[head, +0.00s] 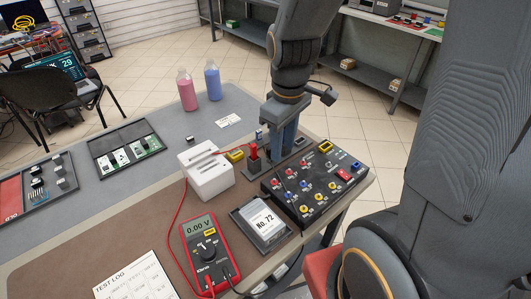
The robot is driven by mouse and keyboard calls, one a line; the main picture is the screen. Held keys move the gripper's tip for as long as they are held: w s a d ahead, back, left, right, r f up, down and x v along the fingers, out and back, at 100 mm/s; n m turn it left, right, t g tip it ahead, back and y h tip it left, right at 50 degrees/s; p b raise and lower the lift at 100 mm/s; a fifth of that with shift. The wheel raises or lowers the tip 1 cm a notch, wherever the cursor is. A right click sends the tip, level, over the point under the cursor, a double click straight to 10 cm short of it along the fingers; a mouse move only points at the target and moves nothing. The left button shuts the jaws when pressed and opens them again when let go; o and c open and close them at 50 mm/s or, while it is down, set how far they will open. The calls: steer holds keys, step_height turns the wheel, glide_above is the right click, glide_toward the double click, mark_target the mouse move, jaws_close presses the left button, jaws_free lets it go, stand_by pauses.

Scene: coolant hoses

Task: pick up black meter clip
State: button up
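My gripper (281,145) points down at the table's far right part, just behind the black panel with sockets. Its two grey-blue fingers show side by side, but the gap between them is unclear. I cannot make out the black meter clip for certain; it may be hidden behind or between the fingers. A red clip (254,152) stands just left of the fingers, with a red lead running from it. The red multimeter (208,256) lies at the front of the table and reads 0.00 V.
A white slotted block (205,177), a yellow piece (234,155) and a "No. 72" box (263,222) are close by. Pink (186,92) and blue (213,83) bottles stand at the back. The grey mat's middle is fairly clear.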

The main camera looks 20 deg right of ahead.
steer(key=w+n, duration=0.3)
steer(key=n, duration=0.2)
steer(key=w+f+n+b, duration=0.1)
steer(key=w+n, duration=0.2)
steer(key=n, duration=0.2)
steer(key=w+f+n, duration=0.1)
steer(key=w+n, duration=0.2)
steer(key=n, duration=0.2)
steer(key=shift+w+a+f+g, duration=0.1)
steer(key=shift+w+f+g, duration=0.1)
steer(key=shift+g, duration=0.2)
steer(key=shift+f+n, duration=0.4)
steer(key=shift+f, duration=0.25)
steer(key=shift+f+p, duration=0.85)
steer(key=shift+f, duration=2.4)
steer(key=shift+c, duration=0.2)
jaws_close()
